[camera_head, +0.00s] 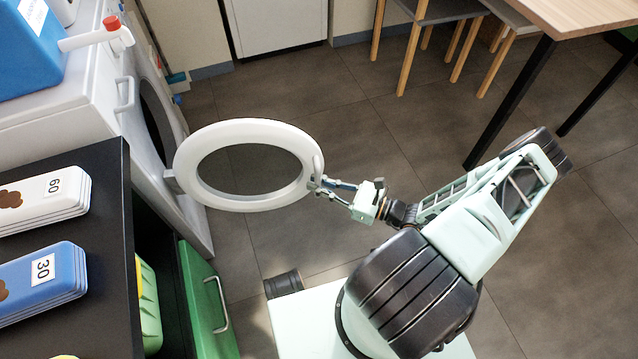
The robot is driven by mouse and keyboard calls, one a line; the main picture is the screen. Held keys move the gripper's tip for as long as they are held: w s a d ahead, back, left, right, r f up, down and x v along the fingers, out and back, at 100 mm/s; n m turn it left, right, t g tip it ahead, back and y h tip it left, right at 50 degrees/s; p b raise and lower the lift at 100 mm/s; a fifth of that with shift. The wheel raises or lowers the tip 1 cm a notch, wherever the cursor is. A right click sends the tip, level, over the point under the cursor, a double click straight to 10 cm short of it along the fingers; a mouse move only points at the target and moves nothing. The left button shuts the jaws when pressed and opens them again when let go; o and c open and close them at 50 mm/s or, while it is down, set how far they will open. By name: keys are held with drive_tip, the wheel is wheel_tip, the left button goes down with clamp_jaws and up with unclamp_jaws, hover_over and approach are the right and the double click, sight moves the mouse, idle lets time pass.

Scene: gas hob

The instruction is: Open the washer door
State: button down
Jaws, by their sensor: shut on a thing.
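The washer (62,122) is a white machine at the left, with a dark round opening (156,122) in its front. Its door (212,196) is a white ring with a dark see-through middle. The door stands swung out wide from the washer front, joined to it at the ring's left side. My gripper (318,186) is at the ring's right edge, the side away from the hinge. Its fingers are shut on the door's handle (319,165) there. The fingertips partly cover the handle.
A blue container (30,50) sits on the washer. Stools (440,20) and a table (585,12) stand at the upper right. The grey floor (300,100) beyond the door is clear.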

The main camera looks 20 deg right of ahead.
idle(0.3)
drive_tip(key=c, duration=1.9)
unclamp_jaws()
drive_tip(key=shift+a, duration=0.1)
drive_tip(key=shift+c, duration=0.2)
